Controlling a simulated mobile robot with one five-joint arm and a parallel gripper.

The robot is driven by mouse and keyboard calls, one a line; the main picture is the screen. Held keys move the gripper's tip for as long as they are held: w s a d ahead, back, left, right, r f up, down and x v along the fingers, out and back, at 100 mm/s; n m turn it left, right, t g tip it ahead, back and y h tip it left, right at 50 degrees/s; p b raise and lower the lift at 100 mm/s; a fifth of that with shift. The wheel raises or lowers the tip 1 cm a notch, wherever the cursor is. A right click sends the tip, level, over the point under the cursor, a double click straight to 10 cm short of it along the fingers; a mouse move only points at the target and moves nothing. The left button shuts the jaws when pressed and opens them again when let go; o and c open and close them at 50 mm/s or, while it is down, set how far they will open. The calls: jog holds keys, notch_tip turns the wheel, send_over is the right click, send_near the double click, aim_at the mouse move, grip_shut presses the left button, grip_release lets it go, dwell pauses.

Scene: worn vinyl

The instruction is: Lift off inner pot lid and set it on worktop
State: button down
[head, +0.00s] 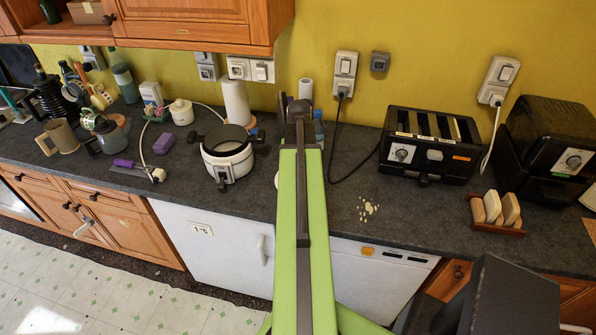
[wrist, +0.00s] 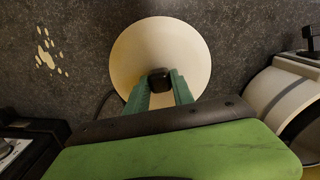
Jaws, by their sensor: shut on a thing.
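The inner pot lid (wrist: 160,45) is a round cream disc with a black knob, seen in the wrist view. My gripper (wrist: 160,82) has its two green fingers closed on the knob. The lid is over the worktop (head: 345,185), clear of the pot; I cannot tell whether it touches the surface. In the head view my green arm hides most of the lid, with only a pale sliver (head: 277,180) at the arm's left edge. The white pot (head: 228,165) with dark handles stands open to the left, and also shows at the right of the wrist view (wrist: 275,100).
Pale crumbs (head: 367,208) lie on the worktop right of my arm. A black toaster (head: 428,150) and a toast rack with slices (head: 495,212) stand further right. A paper roll (head: 236,102) stands behind the pot. A cable runs across the worktop behind the crumbs.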

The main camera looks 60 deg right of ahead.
jog(key=shift+d, duration=0.15)
notch_tip(320, 180, down, 5)
jog(key=b, duration=0.5)
jog(key=shift+f+b, duration=0.5)
dwell(1.4)
jog(key=c, duration=1)
grip_release()
jog(key=shift+r+p, duration=4)
